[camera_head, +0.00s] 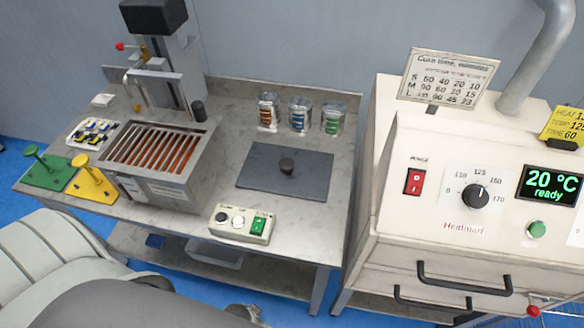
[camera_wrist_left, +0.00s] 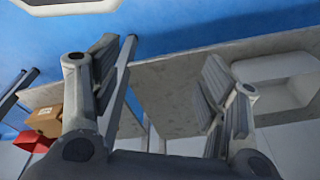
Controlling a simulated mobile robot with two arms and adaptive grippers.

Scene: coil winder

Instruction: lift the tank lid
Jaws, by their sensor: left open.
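In the head view my left arm fills the lower left, low in front of the bench. My right gripper is not in view.
On the bench (camera_head: 335,190), a small control box (camera_head: 242,224) stands in front of the lid and several jars (camera_head: 300,115) behind it. A slotted metal unit (camera_head: 160,155) stands left. The white oven (camera_head: 455,220) rises on the right. A cardboard box (camera_wrist_left: 45,121) shows low down.

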